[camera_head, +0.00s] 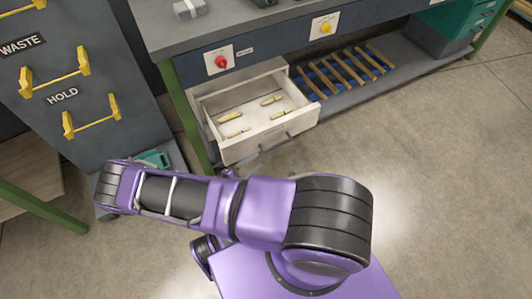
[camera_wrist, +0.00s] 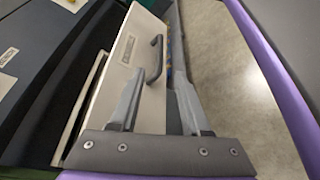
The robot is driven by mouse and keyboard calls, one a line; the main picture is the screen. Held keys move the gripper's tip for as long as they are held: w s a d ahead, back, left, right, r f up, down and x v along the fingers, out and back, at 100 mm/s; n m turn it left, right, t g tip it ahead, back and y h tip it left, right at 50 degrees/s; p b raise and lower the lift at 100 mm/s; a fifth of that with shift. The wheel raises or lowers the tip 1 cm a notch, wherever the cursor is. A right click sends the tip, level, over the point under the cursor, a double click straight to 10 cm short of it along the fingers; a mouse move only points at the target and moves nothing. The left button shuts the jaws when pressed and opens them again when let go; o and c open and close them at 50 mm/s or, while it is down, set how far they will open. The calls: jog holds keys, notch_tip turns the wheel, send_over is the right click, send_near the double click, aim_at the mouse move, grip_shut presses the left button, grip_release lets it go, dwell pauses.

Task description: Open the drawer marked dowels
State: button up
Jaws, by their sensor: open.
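A white drawer (camera_head: 238,151) under the grey bench stands pulled out in the head view, with several short wooden dowels (camera_head: 271,100) lying inside. Its pale front (camera_wrist: 125,75) fills the middle of the wrist view and carries a dark bar handle (camera_wrist: 157,60) and a small label too blurred to read. My gripper (camera_wrist: 160,72) is open, its two grey fingers reaching toward the drawer front near the handle. I cannot tell whether the handle lies between the fingertips or beyond them. In the head view my arm hides the gripper.
A red button (camera_head: 221,61) and a yellow button (camera_head: 326,28) sit on the bench front. Right of the drawer is a low shelf with wooden slats (camera_head: 345,72) over blue. A dark cabinet (camera_head: 65,75) marked WASTE and HOLD stands left. Floor to the right is clear.

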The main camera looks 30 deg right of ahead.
jog(key=v, duration=0.5)
jog(key=shift+s+a+r, duration=0.1)
jog(key=shift+a, duration=0.15)
